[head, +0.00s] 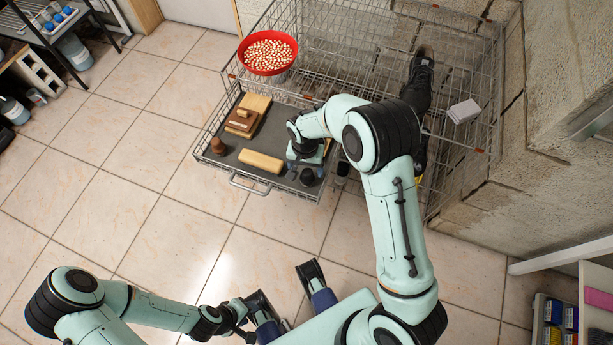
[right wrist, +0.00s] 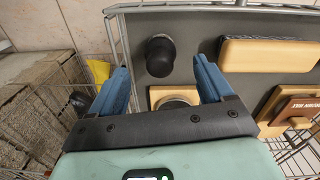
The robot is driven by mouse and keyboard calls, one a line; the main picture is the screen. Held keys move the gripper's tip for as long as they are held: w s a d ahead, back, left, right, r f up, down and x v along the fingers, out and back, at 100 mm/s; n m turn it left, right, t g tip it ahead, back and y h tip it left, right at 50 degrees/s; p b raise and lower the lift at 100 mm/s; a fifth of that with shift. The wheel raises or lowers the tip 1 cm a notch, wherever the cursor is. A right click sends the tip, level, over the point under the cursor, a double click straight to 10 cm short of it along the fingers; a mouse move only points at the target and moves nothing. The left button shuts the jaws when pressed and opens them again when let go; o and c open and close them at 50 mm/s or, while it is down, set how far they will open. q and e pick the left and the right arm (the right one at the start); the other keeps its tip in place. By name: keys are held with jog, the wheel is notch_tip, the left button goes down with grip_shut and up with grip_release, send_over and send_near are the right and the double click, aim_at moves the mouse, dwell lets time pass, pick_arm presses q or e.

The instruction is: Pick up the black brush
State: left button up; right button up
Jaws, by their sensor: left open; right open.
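A small black round-topped thing, which looks like the black brush (head: 308,177), stands on the dark tray (head: 228,160) near its front right corner. In the right wrist view the black brush (right wrist: 160,57) shows as a rounded black knob between and beyond the fingertips. My right gripper (head: 305,164) is open above the tray, just behind the brush in the head view; in its wrist view the fingers (right wrist: 161,66) are apart with nothing held. Exact height above the brush cannot be told. My left gripper (head: 290,291) is open and empty low in front, over the floor.
A pale wooden brush (head: 261,161), a brown block (head: 240,121) and a brown knob (head: 217,145) share the tray. A wooden piece (right wrist: 158,94) lies under my right gripper. A red bowl (head: 268,52) sits behind on the wire cage (head: 330,25). Floor in front is clear.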

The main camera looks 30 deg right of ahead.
aim_at(307, 177)
jog(key=f+b, duration=0.1)
jog(key=f, duration=0.6)
jog(key=shift+d+f, duration=0.15)
jog(key=shift+d, duration=0.05)
jog(key=c, duration=1.1)
